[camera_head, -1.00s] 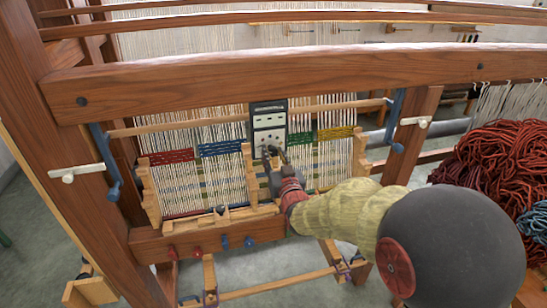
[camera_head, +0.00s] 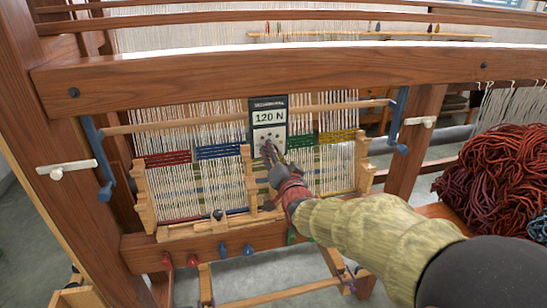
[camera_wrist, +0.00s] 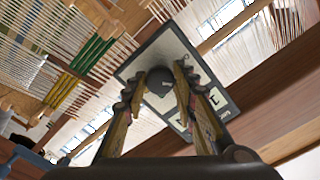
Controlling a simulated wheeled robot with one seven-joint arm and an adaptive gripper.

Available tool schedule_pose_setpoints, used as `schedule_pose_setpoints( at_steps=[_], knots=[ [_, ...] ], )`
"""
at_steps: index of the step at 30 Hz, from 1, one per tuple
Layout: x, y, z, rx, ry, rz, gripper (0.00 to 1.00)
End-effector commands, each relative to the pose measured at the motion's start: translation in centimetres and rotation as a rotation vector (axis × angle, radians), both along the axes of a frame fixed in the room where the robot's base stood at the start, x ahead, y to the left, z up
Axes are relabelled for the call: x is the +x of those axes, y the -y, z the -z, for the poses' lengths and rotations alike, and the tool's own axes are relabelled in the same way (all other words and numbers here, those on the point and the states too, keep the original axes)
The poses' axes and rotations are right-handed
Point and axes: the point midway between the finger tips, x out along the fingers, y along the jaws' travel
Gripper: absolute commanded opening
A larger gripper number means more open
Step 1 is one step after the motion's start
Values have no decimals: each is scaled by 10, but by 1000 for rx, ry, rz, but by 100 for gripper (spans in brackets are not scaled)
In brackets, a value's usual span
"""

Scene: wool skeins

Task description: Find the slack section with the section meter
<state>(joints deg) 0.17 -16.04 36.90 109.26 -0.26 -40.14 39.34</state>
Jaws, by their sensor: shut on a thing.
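The section meter (camera_head: 269,132) is a dark upright box with pale panels, in front of the warp in the head view. Its display reads "120 N". My gripper (camera_head: 271,158) is at its lower part. In the wrist view, my gripper (camera_wrist: 160,74) is shut on the meter's round dark knob (camera_wrist: 159,81); the meter's plate (camera_wrist: 148,56) is tilted in that picture. The warp sections carry a red band (camera_head: 167,159), a blue band (camera_head: 220,151), a green band (camera_head: 302,139) and a yellow band (camera_head: 337,135). The meter stands between the blue and green bands.
The wooden loom beam (camera_head: 280,79) crosses above the meter. Wooden combs (camera_head: 145,195) frame the warp. Blue cranks (camera_head: 400,115) are at the sides. Red wool (camera_head: 497,165) is piled at right.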

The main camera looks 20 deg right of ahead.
Motion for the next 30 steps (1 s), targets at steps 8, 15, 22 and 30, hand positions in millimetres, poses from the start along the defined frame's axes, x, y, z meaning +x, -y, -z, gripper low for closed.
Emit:
schedule_pose_setpoints(
  at_steps=[8,15,22,30],
  knots=[
    [0,0,0,17,-1,0,2],
    [0,0,0,16,-1,0,29],
    [0,0,0,15,0,0,42],
    [0,0,0,15,0,0,46]
  ],
)
